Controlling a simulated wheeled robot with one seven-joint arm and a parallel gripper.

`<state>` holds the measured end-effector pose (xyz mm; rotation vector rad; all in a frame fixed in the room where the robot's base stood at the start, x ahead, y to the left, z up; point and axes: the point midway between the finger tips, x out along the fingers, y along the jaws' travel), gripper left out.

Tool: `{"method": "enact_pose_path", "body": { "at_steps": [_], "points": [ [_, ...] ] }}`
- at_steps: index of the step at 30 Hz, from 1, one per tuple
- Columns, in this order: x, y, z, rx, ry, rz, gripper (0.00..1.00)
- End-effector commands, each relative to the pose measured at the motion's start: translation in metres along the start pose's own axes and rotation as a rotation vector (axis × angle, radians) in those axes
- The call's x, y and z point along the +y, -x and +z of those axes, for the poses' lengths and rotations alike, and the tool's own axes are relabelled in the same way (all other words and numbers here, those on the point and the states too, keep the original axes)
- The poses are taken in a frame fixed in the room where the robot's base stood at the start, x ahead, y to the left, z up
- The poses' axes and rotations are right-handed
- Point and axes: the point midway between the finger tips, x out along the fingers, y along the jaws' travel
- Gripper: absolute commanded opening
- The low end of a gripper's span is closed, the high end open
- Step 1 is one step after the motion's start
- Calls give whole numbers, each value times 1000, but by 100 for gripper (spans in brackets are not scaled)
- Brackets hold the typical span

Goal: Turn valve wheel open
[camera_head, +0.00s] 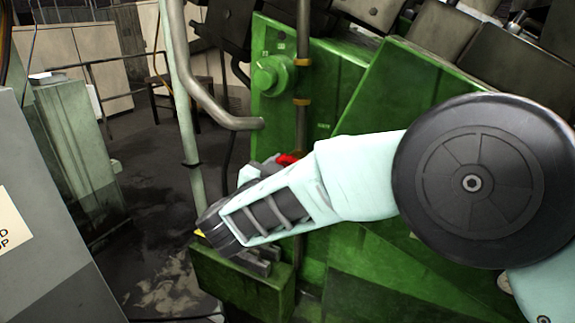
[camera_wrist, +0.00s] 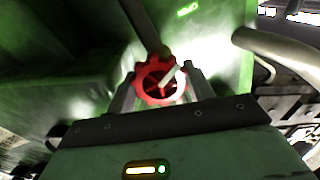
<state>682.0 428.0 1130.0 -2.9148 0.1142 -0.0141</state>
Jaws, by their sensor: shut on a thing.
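The red valve wheel (camera_wrist: 148,73) shows in the wrist view, straight ahead of my gripper on a pipe by the green machine. My gripper (camera_wrist: 163,88) has one finger on each side of the wheel and is shut on it. A pale rod or spoke crosses the wheel's opening. In the head view only a small red part of the wheel (camera_head: 287,159) shows above my wrist; the rest is hidden behind my arm. My gripper's fingers are mostly hidden in the head view.
The green machine (camera_head: 345,75) stands behind my arm, with a green knob (camera_head: 270,76) on its face. A grey cabinet (camera_head: 45,220) stands at left. Floor between them is open.

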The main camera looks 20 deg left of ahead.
Motion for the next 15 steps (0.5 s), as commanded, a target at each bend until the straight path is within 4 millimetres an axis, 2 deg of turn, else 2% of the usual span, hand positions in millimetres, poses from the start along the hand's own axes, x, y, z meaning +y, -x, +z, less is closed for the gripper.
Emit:
{"method": "enact_pose_path", "body": {
  "at_steps": [15],
  "points": [
    [0,2,4,-7,36,-2,29]
  ]
}}
